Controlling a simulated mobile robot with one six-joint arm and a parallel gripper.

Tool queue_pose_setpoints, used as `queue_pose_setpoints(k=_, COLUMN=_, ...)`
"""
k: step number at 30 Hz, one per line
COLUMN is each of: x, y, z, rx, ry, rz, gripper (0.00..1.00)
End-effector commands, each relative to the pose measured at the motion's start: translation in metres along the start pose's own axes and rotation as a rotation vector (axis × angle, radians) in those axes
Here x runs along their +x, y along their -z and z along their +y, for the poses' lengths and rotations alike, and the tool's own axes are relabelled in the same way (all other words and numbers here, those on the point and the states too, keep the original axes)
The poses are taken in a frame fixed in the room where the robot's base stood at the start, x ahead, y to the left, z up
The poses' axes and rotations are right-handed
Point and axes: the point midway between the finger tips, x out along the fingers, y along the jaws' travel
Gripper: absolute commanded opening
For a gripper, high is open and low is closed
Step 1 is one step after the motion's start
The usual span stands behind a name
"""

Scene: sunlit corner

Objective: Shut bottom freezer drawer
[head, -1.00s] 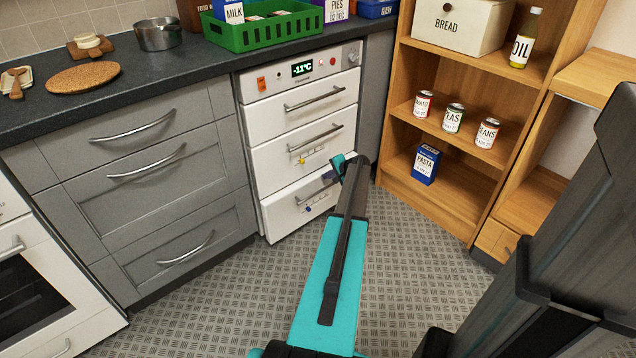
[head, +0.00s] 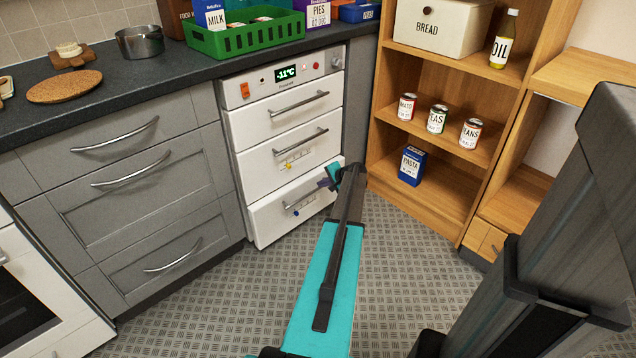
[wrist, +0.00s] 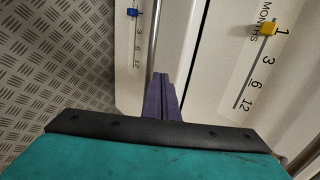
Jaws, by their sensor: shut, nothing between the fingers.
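The white freezer (head: 232,95) stands under the counter. Its bottom drawer (head: 270,222) has a bar handle, a blue slider and a front that appears slightly forward of the drawer above. My gripper (head: 326,183) is shut and empty, at the right part of this front by the handle, which it partly hides. In the wrist view its purple fingers (wrist: 161,84) point along the handle bar (wrist: 152,35), close to it; I cannot tell if they touch. The bottom drawer's front (wrist: 132,65) is left of the bar there. The middle drawer (head: 262,165), with a yellow slider, looks shut.
Grey cabinets (head: 130,190) are left of the freezer. An open wooden shelf (head: 440,195) with several cans and a pasta box (head: 411,166) stands close on the right. The patterned floor (head: 240,300) in front is clear.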

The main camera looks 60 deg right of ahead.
Motion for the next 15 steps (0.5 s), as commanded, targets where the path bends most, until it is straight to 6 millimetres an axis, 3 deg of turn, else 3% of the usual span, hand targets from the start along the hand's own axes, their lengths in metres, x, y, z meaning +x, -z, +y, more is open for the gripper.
queue_pose_setpoints(k=3, x=-0.025, y=-0.001, z=-0.002, rx=0.001, ry=0.000, rz=0.002, gripper=0.00)
queue_pose_setpoints(k=15, x=-0.079, y=-0.004, z=-0.004, rx=-0.004, ry=0.000, rz=-0.002, gripper=0.00)
